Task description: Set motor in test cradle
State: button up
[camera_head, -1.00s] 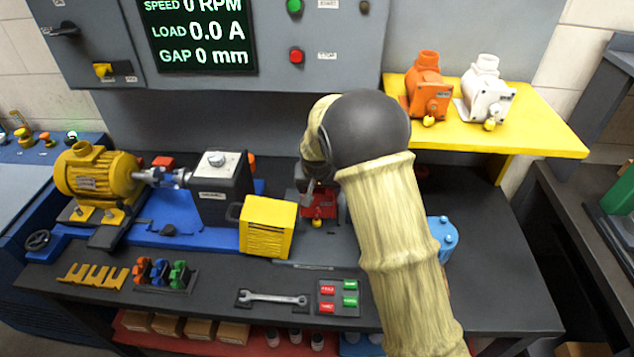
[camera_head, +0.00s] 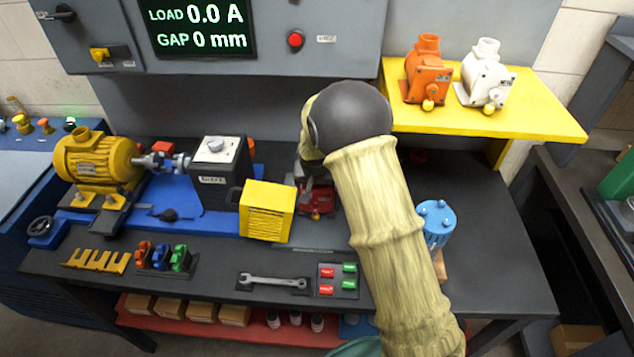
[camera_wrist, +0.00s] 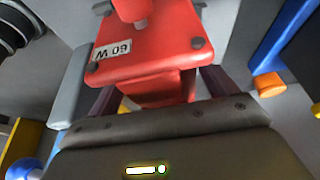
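In the head view the red motor (camera_head: 317,202) shows low over the bench, right of the yellow box, partly covered by my arm. A yellow motor (camera_head: 92,165) sits at the left on the blue bed (camera_head: 180,195), in line with a black unit (camera_head: 218,175). I cannot make out an empty test cradle.
A yellow box (camera_head: 267,210) stands just left of the red motor. An orange motor (camera_head: 427,75) and a white motor (camera_head: 486,80) stand on the yellow shelf (camera_head: 545,118). A blue cylinder (camera_head: 436,222) is right of my arm. A wrench (camera_head: 272,282) lies in front.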

jog(key=shift+o, duration=1.1)
jog(key=shift+s, duration=0.1)
jog(key=b+v, duration=0.1)
jog(key=v, duration=1.1)
jog(key=shift+b, duration=0.3)
